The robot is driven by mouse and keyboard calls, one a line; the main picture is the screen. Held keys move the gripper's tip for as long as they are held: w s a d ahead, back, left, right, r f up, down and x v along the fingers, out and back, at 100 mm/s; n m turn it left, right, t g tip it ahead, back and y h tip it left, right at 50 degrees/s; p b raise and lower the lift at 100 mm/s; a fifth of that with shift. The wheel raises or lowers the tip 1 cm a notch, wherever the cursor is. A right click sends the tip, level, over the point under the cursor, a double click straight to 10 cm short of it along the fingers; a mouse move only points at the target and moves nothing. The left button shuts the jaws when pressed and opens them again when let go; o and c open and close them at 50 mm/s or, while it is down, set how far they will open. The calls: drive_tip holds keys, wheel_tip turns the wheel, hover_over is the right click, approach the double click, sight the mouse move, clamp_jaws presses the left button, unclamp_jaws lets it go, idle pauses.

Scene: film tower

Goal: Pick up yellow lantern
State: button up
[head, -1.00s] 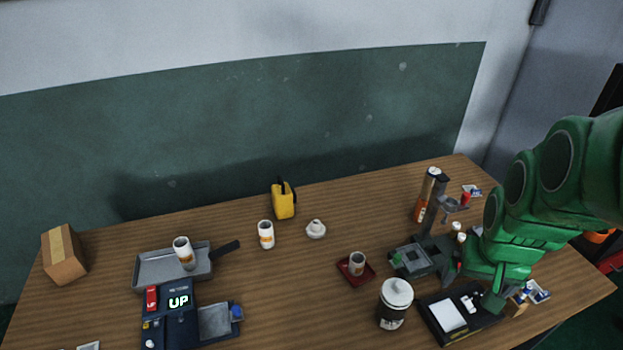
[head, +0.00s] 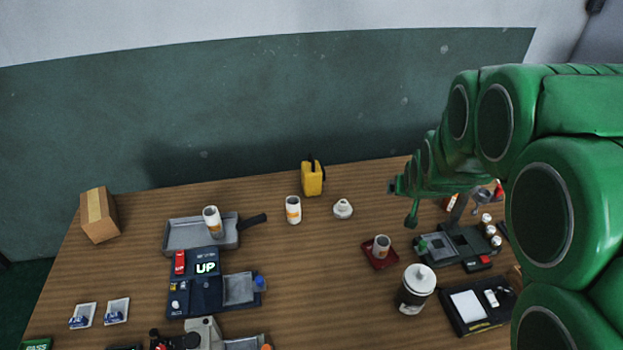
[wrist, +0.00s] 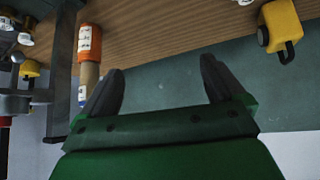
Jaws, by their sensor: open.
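The yellow lantern (head: 312,180) is a boxy yellow object with a black handle, standing near the back edge of the table by the green wall. In the wrist view a yellow body with a dark handle (wrist: 281,26), seemingly the lantern, shows at the upper right. My gripper (wrist: 160,88) is open and empty, its two dark fingers spread apart. In the head view my gripper (head: 402,200) is above the back right of the table, to the right of the lantern and apart from it.
A white canister (head: 293,210) and a small white pot (head: 343,209) stand in front of the lantern. A grey tray (head: 183,240), a cardboard box (head: 99,215) and a dark red saucer (head: 372,262) are on the table. An orange-topped cylinder (wrist: 90,45) is left of my gripper in the wrist view.

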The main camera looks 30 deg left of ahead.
sight(313, 180)
drive_tip(key=a+f+n+y, duration=0.1)
drive_tip(key=a+f+y, duration=0.1)
drive_tip(key=a, duration=0.7)
drive_tip(key=s+a+f+n+t+y, duration=0.1)
drive_tip(key=a+f+y, duration=0.1)
drive_tip(key=a+f, duration=0.3)
drive_tip(key=a+f+n+t+y, duration=0.1)
drive_tip(key=a+f, duration=0.3)
drive_tip(key=a, duration=1)
drive_tip(key=shift+s+f+n+y, duration=0.1)
drive_tip(key=shift+s+n+y, duration=0.2)
drive_tip(key=shift+n+y, duration=0.3)
drive_tip(key=shift+x, duration=3.9)
drive_tip(key=shift+w+d, duration=0.1)
drive_tip(key=c, duration=1.3)
drive_tip(key=shift+c, duration=0.2)
